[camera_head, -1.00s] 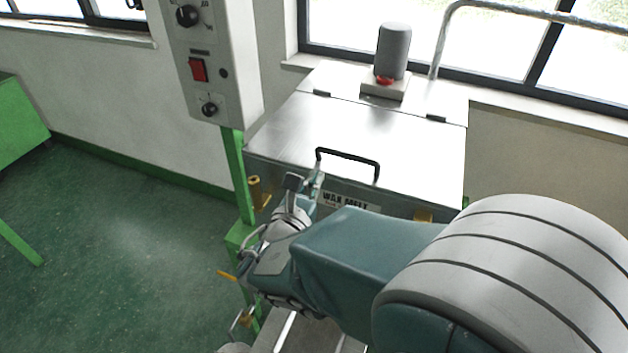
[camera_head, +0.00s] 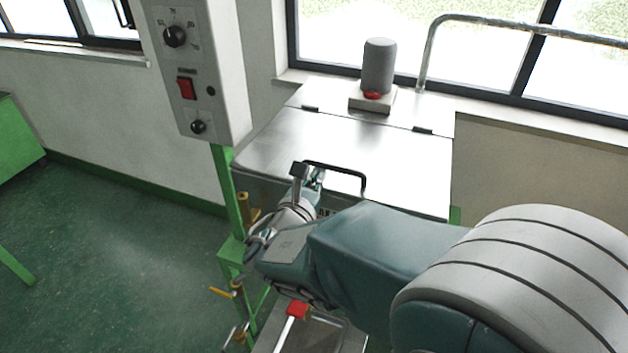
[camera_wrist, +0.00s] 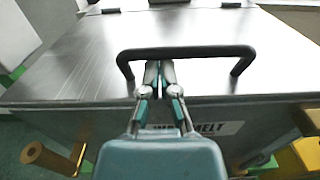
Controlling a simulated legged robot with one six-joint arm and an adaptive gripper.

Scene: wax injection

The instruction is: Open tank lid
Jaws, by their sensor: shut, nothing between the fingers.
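The tank lid (camera_head: 350,140) is a flat metal plate, closed on the tank, with two dark hinges along its back edge. It also fills the wrist view (camera_wrist: 80,70). A black bar handle (camera_head: 345,169) stands near the lid's front edge; it also shows in the wrist view (camera_wrist: 187,51). My gripper (camera_head: 318,174) is at the left part of the handle in the head view. In the wrist view my gripper (camera_wrist: 160,66) is shut, with its fingertips just below the handle bar, left of its middle. Contact with the bar cannot be told. The label is partly hidden behind my gripper.
A control box (camera_head: 190,75) with knobs and a red switch hangs at the left. A grey motor (camera_head: 378,66) stands behind the lid. A metal pipe (camera_head: 432,50) rises at the back right. Brass valves (camera_wrist: 48,159) sit below the front edge.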

